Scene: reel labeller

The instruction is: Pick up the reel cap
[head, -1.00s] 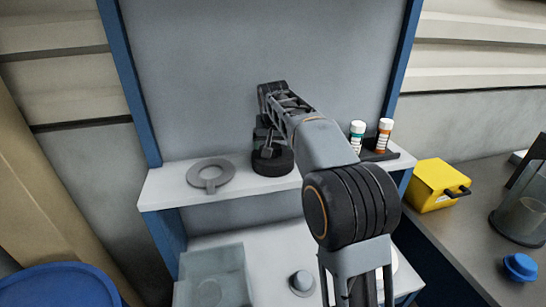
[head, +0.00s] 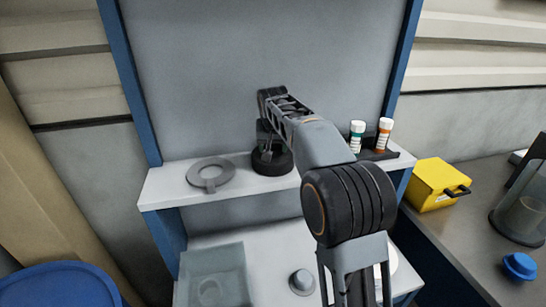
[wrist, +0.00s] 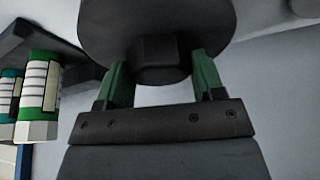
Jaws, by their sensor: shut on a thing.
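The reel cap, a black round disc (head: 272,163) with a knob on top, sits on the white upper shelf, partly hidden by my arm. In the wrist view the same cap (wrist: 157,20) fills the top middle. My gripper (wrist: 160,65) has its two green fingers on either side of the blocky knob and is shut on it. In the head view my gripper (head: 266,145) is over the cap, partly covered by my own wrist. The cap appears to rest on the shelf; any small gap beneath it cannot be told.
A grey ring with a tab (head: 211,174) lies left of the cap. Two bottles, green (head: 356,136) and orange (head: 384,134), stand in a dark holder to the right. A clear bin (head: 213,275) and a grey knobbed piece (head: 302,281) are below. A back panel (head: 200,80) rises behind.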

